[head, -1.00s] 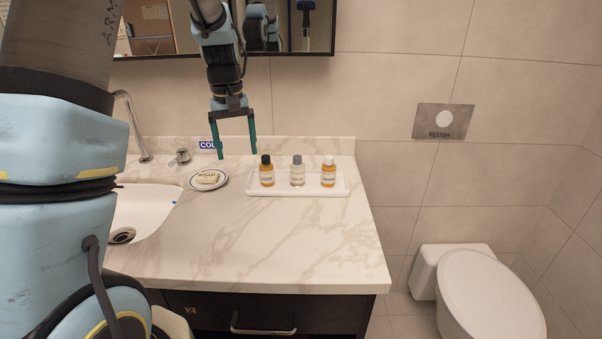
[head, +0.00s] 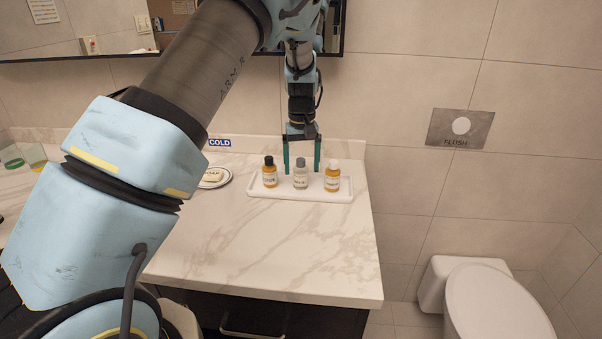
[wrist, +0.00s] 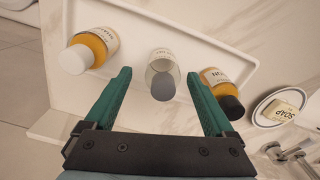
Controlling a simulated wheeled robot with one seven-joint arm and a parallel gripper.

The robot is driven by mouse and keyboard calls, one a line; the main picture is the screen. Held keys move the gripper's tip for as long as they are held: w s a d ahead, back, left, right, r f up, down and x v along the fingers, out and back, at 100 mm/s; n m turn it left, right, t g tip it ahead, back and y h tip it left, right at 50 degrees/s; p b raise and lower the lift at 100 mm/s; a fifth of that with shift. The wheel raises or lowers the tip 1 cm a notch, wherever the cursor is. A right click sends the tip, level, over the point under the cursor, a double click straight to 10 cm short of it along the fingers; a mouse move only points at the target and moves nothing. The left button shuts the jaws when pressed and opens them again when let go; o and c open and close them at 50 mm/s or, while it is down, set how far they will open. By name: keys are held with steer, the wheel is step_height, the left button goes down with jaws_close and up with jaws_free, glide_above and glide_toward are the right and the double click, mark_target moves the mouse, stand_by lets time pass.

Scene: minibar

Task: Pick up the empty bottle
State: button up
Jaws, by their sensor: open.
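The empty bottle (head: 300,175) is clear with a grey cap and a pale label. It stands upright in the middle of a white tray (head: 257,194), between two bottles of amber liquid. My gripper (head: 302,172) is open and points down over the tray, with its green fingers on either side of the clear bottle in the head view. In the wrist view the clear bottle (wrist: 161,76) lies ahead, between the lines of the open fingers (wrist: 158,90). Nothing is held.
The black-capped amber bottle (head: 269,173) stands left and the white-capped amber bottle (head: 332,177) right, both close to the fingers. A soap dish (head: 226,181) is left of the tray. The marble counter (head: 270,245) is bare in front; the wall is close behind.

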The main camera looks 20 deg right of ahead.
mark_target(301, 175)
steer(key=shift+a+f+p, duration=0.2)
steer(key=shift+f+p, duration=0.4)
steer(key=shift+f, duration=1.25)
steer(key=c, duration=1.4)
